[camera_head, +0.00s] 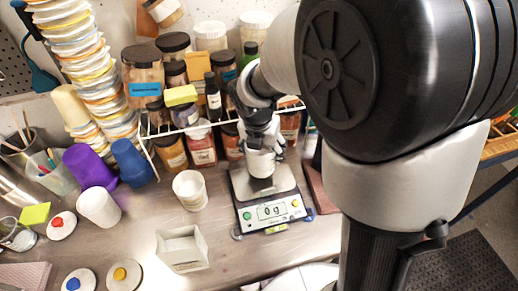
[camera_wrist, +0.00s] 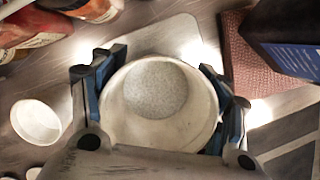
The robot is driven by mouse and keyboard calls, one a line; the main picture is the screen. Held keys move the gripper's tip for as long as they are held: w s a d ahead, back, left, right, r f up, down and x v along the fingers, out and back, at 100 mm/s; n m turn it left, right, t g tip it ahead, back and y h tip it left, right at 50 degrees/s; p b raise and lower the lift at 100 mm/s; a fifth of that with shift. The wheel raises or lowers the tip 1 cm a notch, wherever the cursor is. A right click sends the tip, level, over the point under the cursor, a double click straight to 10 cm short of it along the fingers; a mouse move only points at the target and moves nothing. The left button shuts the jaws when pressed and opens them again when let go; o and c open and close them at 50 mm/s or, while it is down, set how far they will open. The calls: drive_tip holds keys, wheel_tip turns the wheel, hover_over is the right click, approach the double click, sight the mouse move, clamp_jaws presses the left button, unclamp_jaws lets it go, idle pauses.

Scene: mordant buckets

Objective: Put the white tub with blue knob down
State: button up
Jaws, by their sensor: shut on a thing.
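My gripper (camera_head: 262,142) is shut on a white tub (camera_wrist: 118,122), with one blue-padded finger on each side of its wall. In the wrist view I look into the round open tub; a grey speckled disc shows inside, and I cannot tell whether it is contents or the bottom. In the head view the tub is over the pan of the scale (camera_head: 243,213), whose display reads 0. Whether the tub touches the pan is hidden. No knob shows on this tub. A white lid with a blue knob (camera_head: 74,284) lies at the bottom left.
A wire rack of jars (camera_head: 203,145) stands behind the scale. An open white cup (camera_head: 190,189) and a square white container (camera_head: 182,249) stand to its left. Lids with red (camera_head: 61,225) and yellow knobs (camera_head: 120,275) lie farther left. Some bench in front of the scale is clear.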

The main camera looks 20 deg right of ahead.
wheel_tip(320, 180, down, 4)
drive_tip(key=shift+r+b, duration=0.1)
drive_tip(key=shift+b, duration=0.5)
drive_tip(key=shift+r, duration=0.1)
drive_tip(key=o, duration=1.2)
drive_tip(key=p+v, duration=0.5)
drive_tip(key=v, duration=0.6)
drive_tip(key=s+r+m, duration=0.3)
drive_tip(key=s+m, duration=0.3)
drive_tip(key=m, duration=0.3)
drive_tip(key=s+d+r+m+t+y, duration=0.1)
drive_tip(key=s+r+m, duration=0.2)
drive_tip(key=s+m, duration=0.4)
drive_tip(key=s+r+m+t, duration=0.1)
drive_tip(key=s+m, duration=0.5)
drive_tip(key=m, duration=0.7)
drive_tip(key=shift+s+d+r+y, duration=0.1)
drive_tip(key=shift+s+r+y, duration=0.1)
drive_tip(key=shift+r, duration=0.25)
drive_tip(key=shift+s+d+r+y, duration=0.1)
drive_tip(key=shift+r+y, duration=0.1)
drive_tip(key=shift+r, duration=0.25)
